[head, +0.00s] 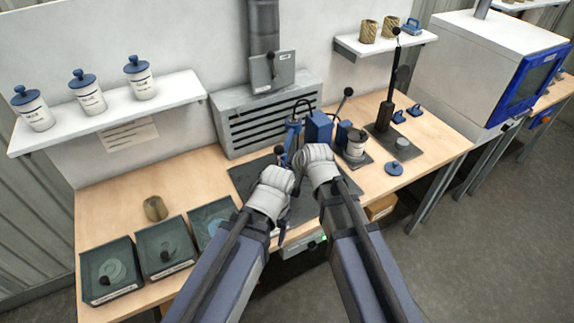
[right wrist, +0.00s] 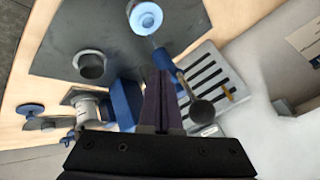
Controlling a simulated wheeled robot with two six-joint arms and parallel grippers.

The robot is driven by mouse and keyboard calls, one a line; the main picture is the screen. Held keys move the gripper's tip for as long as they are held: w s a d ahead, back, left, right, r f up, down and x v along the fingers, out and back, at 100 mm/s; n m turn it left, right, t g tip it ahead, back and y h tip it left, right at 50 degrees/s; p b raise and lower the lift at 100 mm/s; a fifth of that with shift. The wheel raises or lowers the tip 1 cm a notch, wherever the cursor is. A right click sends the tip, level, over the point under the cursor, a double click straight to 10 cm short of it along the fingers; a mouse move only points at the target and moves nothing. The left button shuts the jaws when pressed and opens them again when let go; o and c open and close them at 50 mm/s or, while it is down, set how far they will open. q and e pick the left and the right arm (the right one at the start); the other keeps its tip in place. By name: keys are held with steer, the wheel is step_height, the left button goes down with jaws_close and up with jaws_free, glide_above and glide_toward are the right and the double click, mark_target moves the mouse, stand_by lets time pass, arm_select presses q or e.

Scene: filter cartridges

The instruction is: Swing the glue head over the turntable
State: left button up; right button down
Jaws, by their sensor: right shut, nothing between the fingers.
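The glue station stands in the middle of the bench, with a blue block (head: 319,127) and a blue upright (head: 293,135); my wrists hide much of it. The blue block (right wrist: 126,101) shows left of my right fingers. My right gripper (right wrist: 160,78) is shut and empty. A blue arm with a dark ball knob (right wrist: 202,112) is close beside its fingers; I cannot tell if they touch.
Dark trays (head: 110,270) line the front left, with a tan cartridge (head: 155,208) behind. A white pot (head: 356,145) and a dark lever stand (head: 386,112) are right of the station. A grey vent box (head: 265,115) stands behind.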

steer(key=p+v, duration=0.8)
steer(key=v, duration=0.2)
steer(key=shift+s, duration=0.35)
steer(key=shift+a, duration=0.1)
steer(key=shift+f, duration=0.1)
steer(key=s+d+f+n+g+h+b, duration=0.2)
steer(key=s+f+n+g+b, duration=0.1)
steer(key=s+f+b, duration=0.2)
steer(key=s+d+f+n+g+h+b, duration=0.2)
steer(key=s+d+f+n+g+b, duration=0.1)
steer(key=s+f, duration=0.6)
steer(key=shift+f+n+g+h+b, duration=0.4)
steer(key=shift+n+g+b, duration=0.25)
steer(key=shift+b, duration=0.55)
